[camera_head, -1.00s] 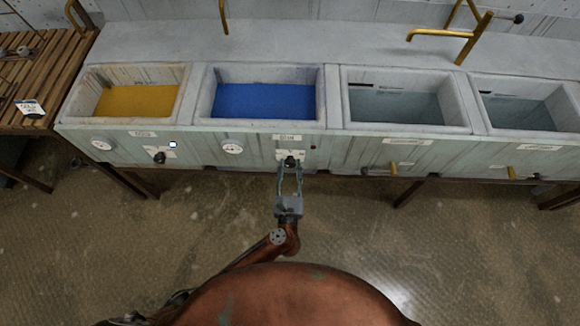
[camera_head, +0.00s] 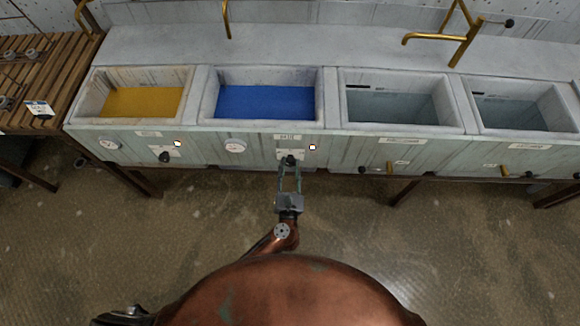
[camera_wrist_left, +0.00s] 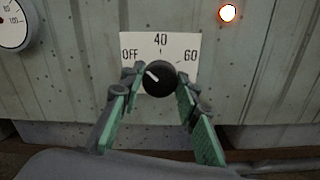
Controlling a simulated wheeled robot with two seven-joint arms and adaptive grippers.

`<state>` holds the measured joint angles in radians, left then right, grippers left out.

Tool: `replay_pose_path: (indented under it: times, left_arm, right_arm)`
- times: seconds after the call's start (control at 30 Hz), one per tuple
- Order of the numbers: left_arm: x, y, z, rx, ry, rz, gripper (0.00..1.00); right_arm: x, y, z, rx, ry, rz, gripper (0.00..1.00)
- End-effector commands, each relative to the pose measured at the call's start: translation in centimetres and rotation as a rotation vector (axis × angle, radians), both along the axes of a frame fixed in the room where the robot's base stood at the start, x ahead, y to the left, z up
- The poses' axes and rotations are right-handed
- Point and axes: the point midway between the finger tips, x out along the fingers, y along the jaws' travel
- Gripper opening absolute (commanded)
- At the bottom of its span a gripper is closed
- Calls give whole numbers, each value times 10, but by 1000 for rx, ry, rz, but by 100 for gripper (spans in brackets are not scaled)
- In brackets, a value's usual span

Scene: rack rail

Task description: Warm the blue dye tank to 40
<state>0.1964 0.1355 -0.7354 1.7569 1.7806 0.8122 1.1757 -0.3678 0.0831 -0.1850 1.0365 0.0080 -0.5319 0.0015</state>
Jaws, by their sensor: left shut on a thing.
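The blue dye tank (camera_head: 264,101) is in the middle of the row in the head view. Below it is a black dial knob (camera_head: 290,160) on a white plate. In the left wrist view, the plate (camera_wrist_left: 183,45) reads OFF, 40 and 60. The knob (camera_wrist_left: 160,80) has a white mark pointing up-left, between OFF and 40. My left gripper (camera_head: 290,166) is shut on this knob, with a finger on each side (camera_wrist_left: 159,88). The indicator light (camera_head: 312,147) right of the plate glows.
A yellow dye tank (camera_head: 142,102) with its own knob (camera_head: 165,157) and lit lamp (camera_head: 178,143) stands left. Two tanks with brass valves (camera_head: 390,167) stand right. A round gauge (camera_head: 235,146) sits left of the plate. A slatted wooden table (camera_head: 50,75) is at far left.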

Motion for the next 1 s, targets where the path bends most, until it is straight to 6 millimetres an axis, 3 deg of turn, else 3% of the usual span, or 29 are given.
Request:
replay_pose_path:
  times: [0.4, 1.0]
  left_arm:
    - [-1, -1, 3, 309, 2, -1, 5]
    - [-1, 0, 1, 707, 3, -1, 5]
  right_arm:
    - [-83, -11, -5, -4, 9, 40, 40]
    - [-64, -10, 26, -3, -22, 38, 40]
